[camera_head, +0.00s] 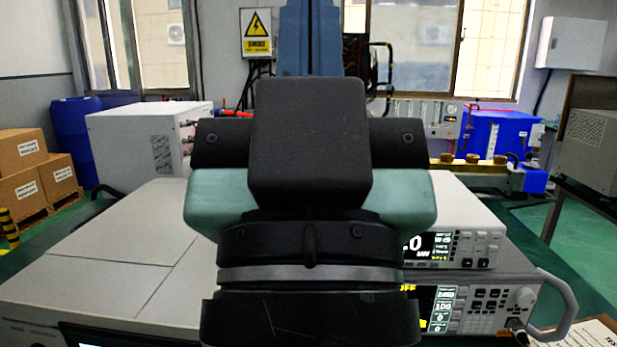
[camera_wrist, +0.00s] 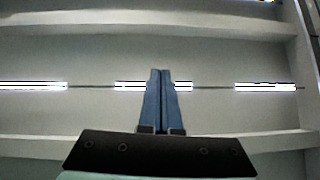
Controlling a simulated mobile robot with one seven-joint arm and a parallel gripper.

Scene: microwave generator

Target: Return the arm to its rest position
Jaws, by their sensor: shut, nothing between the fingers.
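My gripper (camera_wrist: 160,72) shows in the wrist view with its two blue fingers together and nothing between them. Behind it in that view are the ceiling and its lights, so it points upward. In the head view my arm's black and green end stands upright in the middle of the picture, close to the camera. The blue fingers (camera_head: 308,35) rise from it past the top edge, and their tips are out of view there. My gripper touches nothing that I can see.
Behind my arm stand a large grey cabinet (camera_head: 110,265) at left and two stacked instruments, the upper one (camera_head: 468,240) and the lower one (camera_head: 480,300) with a handle, at right. A white box (camera_head: 130,140), a blue barrel (camera_head: 75,135) and cartons (camera_head: 45,175) are farther left.

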